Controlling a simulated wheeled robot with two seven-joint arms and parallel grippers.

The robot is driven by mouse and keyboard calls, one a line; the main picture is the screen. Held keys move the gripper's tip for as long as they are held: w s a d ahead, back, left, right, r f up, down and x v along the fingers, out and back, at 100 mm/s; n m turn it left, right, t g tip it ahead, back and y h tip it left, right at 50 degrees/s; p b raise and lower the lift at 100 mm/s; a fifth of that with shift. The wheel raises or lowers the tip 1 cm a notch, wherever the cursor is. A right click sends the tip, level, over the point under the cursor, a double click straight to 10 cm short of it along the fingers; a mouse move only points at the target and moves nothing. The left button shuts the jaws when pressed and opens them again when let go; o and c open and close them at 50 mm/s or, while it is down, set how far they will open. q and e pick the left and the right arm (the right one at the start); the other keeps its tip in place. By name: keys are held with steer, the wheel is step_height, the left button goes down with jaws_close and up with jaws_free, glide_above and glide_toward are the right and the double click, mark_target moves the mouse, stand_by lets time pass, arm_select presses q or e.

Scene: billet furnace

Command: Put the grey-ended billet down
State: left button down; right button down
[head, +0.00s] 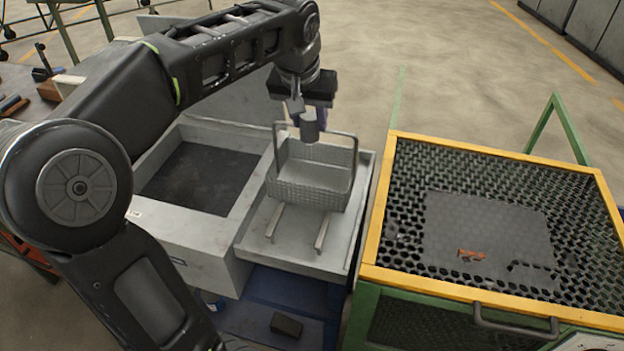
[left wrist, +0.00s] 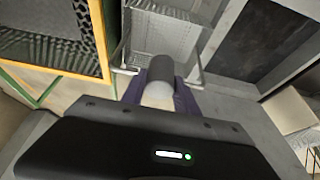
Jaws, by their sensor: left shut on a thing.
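My left gripper (head: 308,106) is shut on the grey-ended billet (head: 309,128), a short grey cylinder hanging below the jaws. In the head view the billet shows against the far side of a light wire basket (head: 318,188) with a raised handle; I cannot tell whether it touches the basket. In the left wrist view the billet's dark grey end (left wrist: 161,68) points toward the basket (left wrist: 170,38), with a paler body between purple fingers. The basket looks empty where I can see in. My right gripper is not in view.
The basket stands on a pale tray (head: 262,250) with two rails, beside a dark square opening (head: 200,178) in a pale housing. A yellow-rimmed mesh table (head: 385,222) at the right bears a grey plate (head: 490,235) with small orange pieces. A dark block (head: 286,324) lies low in front.

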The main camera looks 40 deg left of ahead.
arm_select(q)
step_height(320, 180, down, 12)
steer(key=shift+f, duration=0.25)
steer(key=shift+f+p, duration=0.3)
steer(key=shift+f, duration=1.6)
steer(key=shift+f, duration=0.2)
steer(key=c, duration=0.9)
jaws_free()
steer(key=shift+r, duration=0.1)
steer(key=shift+r, duration=0.15)
steer(key=v, duration=1.2)
